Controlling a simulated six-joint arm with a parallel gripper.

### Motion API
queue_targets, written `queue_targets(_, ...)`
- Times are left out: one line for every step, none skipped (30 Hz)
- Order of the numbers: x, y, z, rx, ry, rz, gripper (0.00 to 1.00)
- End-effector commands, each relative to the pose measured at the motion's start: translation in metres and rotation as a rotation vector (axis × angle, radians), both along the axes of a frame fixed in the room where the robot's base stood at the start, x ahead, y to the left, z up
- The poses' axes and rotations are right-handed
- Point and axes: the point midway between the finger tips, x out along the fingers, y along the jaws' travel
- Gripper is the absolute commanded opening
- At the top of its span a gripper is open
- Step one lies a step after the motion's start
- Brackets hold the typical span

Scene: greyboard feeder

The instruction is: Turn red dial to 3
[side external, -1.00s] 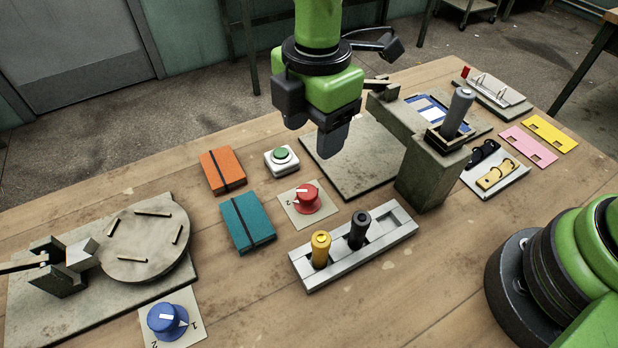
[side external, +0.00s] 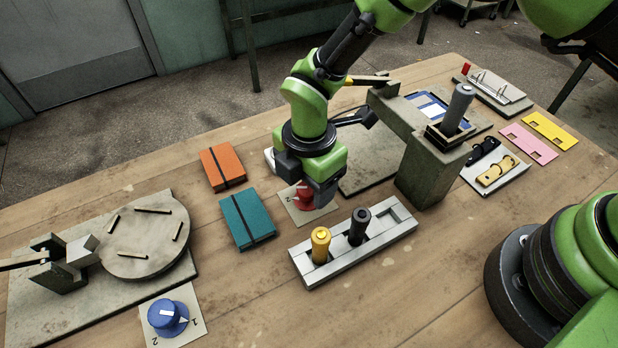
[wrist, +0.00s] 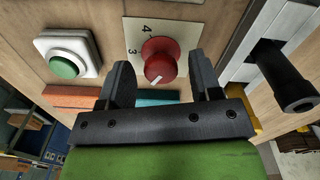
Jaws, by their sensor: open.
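The red dial (side external: 303,196) sits on a cream plate on the table, partly hidden by my gripper in the side external view. The pointer does not line up with either number in that view. My gripper (wrist: 160,85) is open and empty, pointing down at the dial, with its two fingers apart to either side of it. I cannot tell whether a finger touches the dial.
A white button box with a green button (wrist: 64,68) stands close beside the dial. A grey rack (side external: 345,250) with yellow and black handles is in front. Teal (side external: 247,220) and orange (side external: 222,167) notebooks lie left. A blue dial (side external: 166,316) is at the front left.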

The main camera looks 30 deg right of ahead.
Motion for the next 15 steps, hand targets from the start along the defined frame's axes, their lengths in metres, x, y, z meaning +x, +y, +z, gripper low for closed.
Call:
queue_targets(0.0001, 0.0, 0.0001, 0.0, 0.0, 0.0, 0.58)
queue_targets(0.0001, 0.0, 0.0002, 0.0, 0.0, 0.0, 0.58)
queue_targets(0.0, 0.0, 0.0002, 0.0, 0.0, 0.0, 0.58)
queue_targets(0.0, 0.0, 0.0002, 0.0, 0.0, 0.0, 0.56)
queue_targets(0.0, 0.0, 0.0003, 0.0, 0.0, 0.0, 0.49)
queue_targets(0.0, 0.0, 0.0003, 0.0, 0.0, 0.0, 0.4)
queue_targets(0.0, 0.0, 0.0003, 0.0, 0.0, 0.0, 0.33)
queue_targets(0.0, 0.0, 0.0003, 0.0, 0.0, 0.0, 0.26)
queue_targets(0.0, 0.0, 0.0003, 0.0, 0.0, 0.0, 0.17)
queue_targets(0.0, 0.0, 0.0004, 0.0, 0.0, 0.0, 0.1)
queue_targets(0.0, -0.0001, 0.0004, 0.0, 0.0, 0.0, 0.09)
queue_targets(0.0, -0.0001, 0.0004, 0.0, 0.0, 0.0, 0.09)
queue_targets(0.0, -0.0001, 0.0004, 0.0, 0.0, -0.001, 0.09)
queue_targets(-0.0001, -0.0001, 0.0004, 0.0, 0.0, -0.001, 0.09)
queue_targets(-0.0001, -0.0001, 0.0004, 0.0, 0.0, -0.003, 0.09)
